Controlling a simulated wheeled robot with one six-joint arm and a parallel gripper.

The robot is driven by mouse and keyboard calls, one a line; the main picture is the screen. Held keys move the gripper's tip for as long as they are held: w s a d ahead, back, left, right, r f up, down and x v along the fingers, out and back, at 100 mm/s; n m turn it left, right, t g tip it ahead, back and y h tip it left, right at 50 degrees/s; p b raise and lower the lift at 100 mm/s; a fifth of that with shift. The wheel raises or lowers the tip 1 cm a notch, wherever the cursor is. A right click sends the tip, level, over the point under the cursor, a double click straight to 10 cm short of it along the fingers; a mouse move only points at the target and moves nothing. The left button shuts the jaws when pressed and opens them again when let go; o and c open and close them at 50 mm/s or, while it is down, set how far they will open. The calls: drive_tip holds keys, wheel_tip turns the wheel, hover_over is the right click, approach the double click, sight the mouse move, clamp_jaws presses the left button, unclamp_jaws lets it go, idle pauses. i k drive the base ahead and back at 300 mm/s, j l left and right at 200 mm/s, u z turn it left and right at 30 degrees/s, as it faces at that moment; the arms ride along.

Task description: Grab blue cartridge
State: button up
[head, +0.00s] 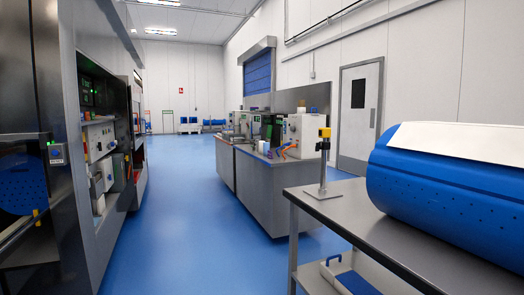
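A large blue cylinder (440,195) with rows of small holes lies on its side on a steel table at the right. It looks like the blue cartridge, but I cannot be sure. A white sheet or panel (465,142) covers part of its top, and its right end is cut off by the picture edge. My gripper is not visible in this view.
The steel table (400,245) fills the lower right, with a yellow-topped post (322,165) at its left corner. Grey counters (270,195) with equipment stand behind. Steel cabinets with shelves (100,150) line the left. The blue floor aisle (175,230) between is clear. A grey door (359,115) is at the back right.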

sight(266, 145)
drive_tip(key=i+u, duration=0.4)
drive_tip(key=i, duration=4.45)
drive_tip(key=i+j+z, duration=0.15)
drive_tip(key=i+z, duration=0.25)
drive_tip(key=i, duration=0.2)
drive_tip(key=i+j+z, duration=0.35)
drive_tip(key=i, duration=0.25)
drive_tip(key=i+j+z, duration=0.4)
drive_tip(key=i, duration=0.15)
drive_tip(key=i+j+z, duration=0.4)
drive_tip(key=j, duration=0.2)
drive_tip(key=i, duration=0.05)
